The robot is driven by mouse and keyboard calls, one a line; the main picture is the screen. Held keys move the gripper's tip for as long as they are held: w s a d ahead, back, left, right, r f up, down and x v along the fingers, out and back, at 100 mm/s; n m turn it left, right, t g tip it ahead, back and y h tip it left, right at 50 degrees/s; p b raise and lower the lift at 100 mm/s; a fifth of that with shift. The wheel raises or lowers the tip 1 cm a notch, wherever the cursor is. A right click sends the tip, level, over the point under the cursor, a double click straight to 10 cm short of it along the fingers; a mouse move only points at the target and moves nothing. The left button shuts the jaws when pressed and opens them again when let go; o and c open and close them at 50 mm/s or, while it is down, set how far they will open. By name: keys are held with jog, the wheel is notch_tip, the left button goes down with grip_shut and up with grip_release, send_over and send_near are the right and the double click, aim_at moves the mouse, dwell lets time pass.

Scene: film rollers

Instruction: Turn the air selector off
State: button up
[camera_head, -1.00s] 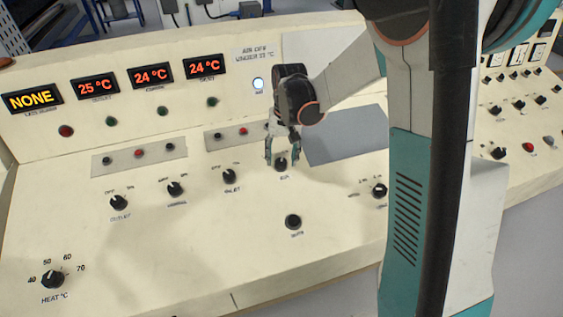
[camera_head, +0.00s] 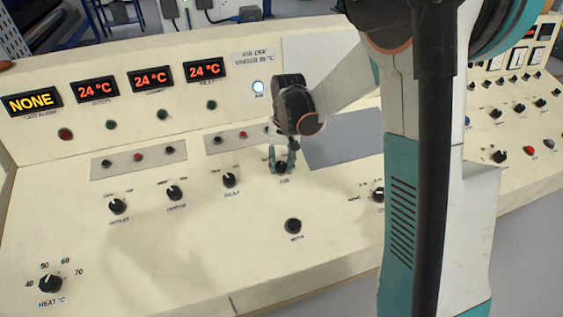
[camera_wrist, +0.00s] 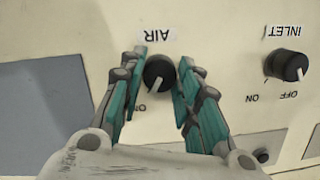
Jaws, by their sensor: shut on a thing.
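The air selector (camera_wrist: 158,72) is a round black knob with a white pointer line, labelled AIR. In the wrist view its pointer aims down and slightly left, toward the upside-down ON mark (camera_wrist: 140,109); any OFF mark is hidden by a finger. In the head view the selector (camera_head: 282,168) sits mostly behind the fingers. My gripper (camera_head: 281,163) has its teal fingers around the knob and is shut on it; it also shows in the wrist view (camera_wrist: 160,78). The AIR lamp (camera_head: 258,88) looks pale white.
The inlet knob (camera_wrist: 290,65) is beside the air selector, shown as another knob (camera_head: 230,180) in the head view. A black button (camera_head: 293,226) is in front. Red displays (camera_head: 205,69) line the back panel, with a yellow NONE display (camera_head: 32,102) at far left.

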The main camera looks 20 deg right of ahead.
jog(key=shift+n, duration=0.3)
jog(key=n+h, duration=0.1)
jog(key=n, duration=0.4)
jog(key=shift+a, duration=0.1)
jog(key=n+h, duration=0.1)
jog(key=n, duration=0.4)
jog(key=shift+n+t, duration=0.3)
jog(key=shift+n, duration=0.1)
jog(key=shift+h, duration=0.3)
jog(key=o, duration=1.1)
jog(key=shift+c, duration=0.2)
notch_tip(320, 180, up, 12)
jog(key=a, duration=0.2)
jog(key=shift+s, duration=0.45)
